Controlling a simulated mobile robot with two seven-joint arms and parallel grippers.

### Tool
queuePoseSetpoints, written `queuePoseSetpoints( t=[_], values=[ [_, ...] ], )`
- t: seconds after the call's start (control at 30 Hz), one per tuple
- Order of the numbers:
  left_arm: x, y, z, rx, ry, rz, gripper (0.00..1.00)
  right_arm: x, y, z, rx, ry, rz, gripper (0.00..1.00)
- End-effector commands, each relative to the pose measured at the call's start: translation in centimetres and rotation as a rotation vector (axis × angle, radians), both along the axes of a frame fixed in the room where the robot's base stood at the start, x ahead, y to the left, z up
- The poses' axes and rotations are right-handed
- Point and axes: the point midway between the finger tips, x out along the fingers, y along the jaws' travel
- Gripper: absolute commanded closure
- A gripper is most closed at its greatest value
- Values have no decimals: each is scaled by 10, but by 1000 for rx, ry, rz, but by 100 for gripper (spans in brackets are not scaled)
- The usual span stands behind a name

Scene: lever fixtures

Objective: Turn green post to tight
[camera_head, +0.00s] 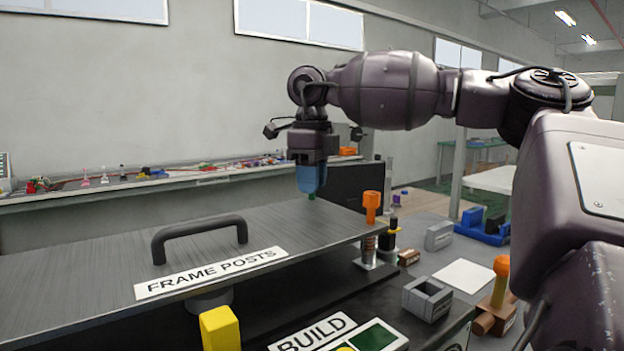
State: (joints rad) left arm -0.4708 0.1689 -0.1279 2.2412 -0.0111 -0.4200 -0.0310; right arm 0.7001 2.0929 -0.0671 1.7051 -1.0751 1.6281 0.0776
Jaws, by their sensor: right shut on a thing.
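My right gripper (311,185) points straight down at the far right corner of the dark plate. Its blue fingers are shut on the green post (311,197). Only a small bit of green shows under the fingertips; the rest of the post is hidden by the fingers and the plate, so its turn angle cannot be told. The dark plate (90,250) carries a black handle (200,232) and a "FRAME POSTS" label (212,272). My left gripper is not in view.
An orange-topped post (372,205) stands at the plate's right edge, and a yellow post (219,328) at the front. Another orange-knobbed lever (501,268) stands at right. Grey bins (427,298) and a white sheet (464,275) lie between. A cluttered bench (120,190) runs along the wall.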

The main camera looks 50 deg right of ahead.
Motion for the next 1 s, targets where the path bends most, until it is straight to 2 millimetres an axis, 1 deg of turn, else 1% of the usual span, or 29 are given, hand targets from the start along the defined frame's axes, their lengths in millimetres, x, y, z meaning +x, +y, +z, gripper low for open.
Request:
queuePoseSetpoints(
  t=[0.03, 0.2, 0.37, 0.4, 0.53, 0.83, 0.93, 1.0],
  values=[
    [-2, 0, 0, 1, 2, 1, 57, 0, 0, 3, -2, -7, -5, 100],
    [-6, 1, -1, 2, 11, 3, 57, 0, 0, 3, -2, -7, -6, 100],
    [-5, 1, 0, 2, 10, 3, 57, 0, 0, 3, -2, -7, -6, 100],
    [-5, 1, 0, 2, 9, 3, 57, 0, 0, 3, -2, -7, -6, 70],
    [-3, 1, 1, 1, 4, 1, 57, 0, 0, 2, -1, -5, -5, 50],
    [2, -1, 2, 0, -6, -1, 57, 0, 0, 2, -1, -2, -4, 50],
    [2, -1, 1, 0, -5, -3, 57, 1, -1, 8, -3, -2, -5, 50],
    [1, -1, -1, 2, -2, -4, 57, 1, 0, 16, -3, -2, -6, 50]
  ],
)
